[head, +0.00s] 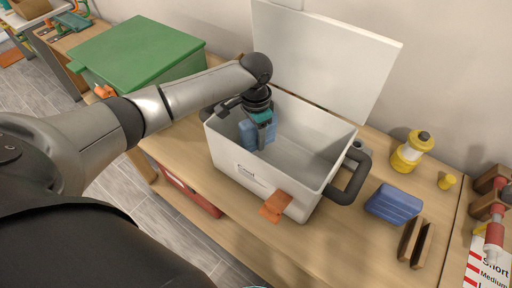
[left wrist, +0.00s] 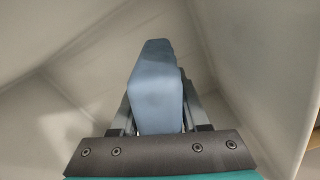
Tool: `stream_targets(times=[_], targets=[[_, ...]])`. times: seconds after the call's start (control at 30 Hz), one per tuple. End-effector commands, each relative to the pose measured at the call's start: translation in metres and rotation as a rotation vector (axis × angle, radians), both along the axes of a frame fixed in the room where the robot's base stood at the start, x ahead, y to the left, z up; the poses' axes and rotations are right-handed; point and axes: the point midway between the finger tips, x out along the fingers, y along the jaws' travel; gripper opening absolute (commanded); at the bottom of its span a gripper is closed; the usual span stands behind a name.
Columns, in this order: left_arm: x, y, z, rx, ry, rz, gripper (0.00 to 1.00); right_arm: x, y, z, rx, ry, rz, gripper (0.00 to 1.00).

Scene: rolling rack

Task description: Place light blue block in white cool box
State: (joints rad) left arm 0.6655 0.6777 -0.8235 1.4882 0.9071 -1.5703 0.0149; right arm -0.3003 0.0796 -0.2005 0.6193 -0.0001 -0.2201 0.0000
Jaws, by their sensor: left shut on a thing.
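The white cool box (head: 235,166) stands on the wooden bench with its lid (head: 325,62) raised at the back. My left gripper (head: 262,146) reaches down into the box's left part. It is shut on the light blue block (head: 247,134), which is inside the box walls. In the left wrist view the block (left wrist: 155,85) sits between the two fingers, with pale box walls around it. I cannot tell whether the block touches the box floor. My right gripper is not in view.
A green lidded box (head: 140,52) stands left of the cool box. A darker blue block (head: 394,204), a brown wooden piece (head: 415,243) and a yellow lantern (head: 411,152) are to its right. An orange tag (head: 275,206) is at its front. The box's black handle (head: 350,180) sticks out right.

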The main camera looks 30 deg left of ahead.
Motion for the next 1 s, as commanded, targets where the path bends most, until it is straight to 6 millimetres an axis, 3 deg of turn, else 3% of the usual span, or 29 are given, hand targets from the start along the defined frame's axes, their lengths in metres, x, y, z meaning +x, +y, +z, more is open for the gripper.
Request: stream_targets(times=[0.33,0.73,0.77,1.0], targets=[[0.0,0.0,-0.042,-0.001,-0.001,0.0,0.0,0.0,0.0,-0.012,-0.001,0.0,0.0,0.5],[0.0,0.0,-0.046,0.0,-0.001,0.001,0.0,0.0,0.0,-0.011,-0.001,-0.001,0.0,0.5],[0.0,0.0,-0.047,0.001,-0.001,0.0,0.47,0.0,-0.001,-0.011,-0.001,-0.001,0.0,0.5],[0.0,0.0,-0.046,0.001,-0.001,0.0,0.74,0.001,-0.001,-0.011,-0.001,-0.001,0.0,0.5]])
